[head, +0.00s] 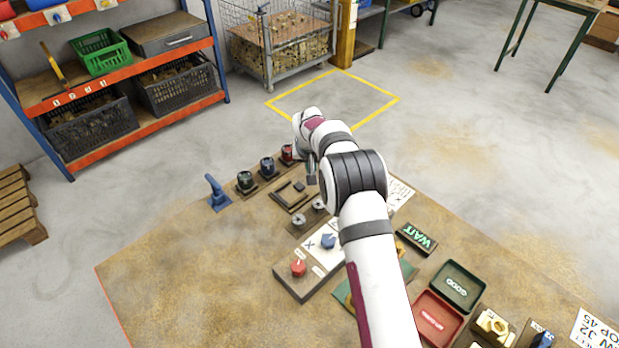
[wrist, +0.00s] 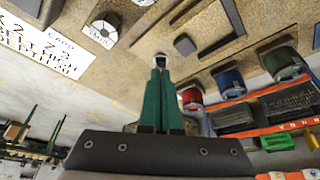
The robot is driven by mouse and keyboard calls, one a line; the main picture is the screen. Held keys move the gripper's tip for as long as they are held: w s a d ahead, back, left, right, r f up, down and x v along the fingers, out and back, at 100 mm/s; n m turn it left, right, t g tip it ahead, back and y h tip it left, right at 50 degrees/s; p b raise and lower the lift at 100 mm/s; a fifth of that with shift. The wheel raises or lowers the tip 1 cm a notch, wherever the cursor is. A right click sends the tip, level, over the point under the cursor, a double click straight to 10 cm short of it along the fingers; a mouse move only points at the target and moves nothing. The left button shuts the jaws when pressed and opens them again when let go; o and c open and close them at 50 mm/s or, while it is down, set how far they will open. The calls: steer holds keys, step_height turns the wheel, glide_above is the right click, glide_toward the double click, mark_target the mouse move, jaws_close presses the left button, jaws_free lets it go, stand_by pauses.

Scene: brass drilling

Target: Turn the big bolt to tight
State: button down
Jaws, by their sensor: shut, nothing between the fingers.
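Two grey bolt heads on dark bases stand near the middle of the bench in the head view, a left one (head: 298,220) and a right one (head: 319,207). I cannot tell for sure which is the big one. In the wrist view one bolt head (wrist: 103,30) has a small white label that is hard to read, and the other (wrist: 143,2) is cut by the top edge. My gripper (head: 311,180) is behind the bolts in the head view, apart from both. In the wrist view its green fingers (wrist: 160,65) are together and empty.
Green (head: 245,181), blue (head: 267,166) and red (head: 287,154) cups stand along the far edge. A switch box (head: 298,287) with red and blue knobs is nearer. A WAIT sign (head: 416,238) and two trays lie right. My arm hides part of the bench.

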steer(key=c, duration=1.5)
jaws_free()
steer(key=v, duration=0.3)
steer(key=s+v, duration=0.1)
steer(key=v, duration=0.1)
steer(key=shift+a, duration=0.4)
steer(key=shift+c, duration=0.2)
steer(key=o, duration=0.5)
steer(key=shift+n, duration=0.3)
steer(key=v, duration=0.3)
steer(key=d+v, duration=0.1)
steer(key=v, duration=0.1)
steer(key=shift+w+r, duration=0.25)
steer(key=shift+r, duration=0.15)
steer(key=shift+c, duration=0.2)
steer(key=shift+o, duration=1.3)
steer(key=shift+d, duration=0.15)
steer(key=x, duration=1.5)
steer(key=shift+w+a+f, duration=0.15)
steer(key=shift+a+f, duration=0.05)
steer(key=shift+a, duration=0.1)
jaws_close()
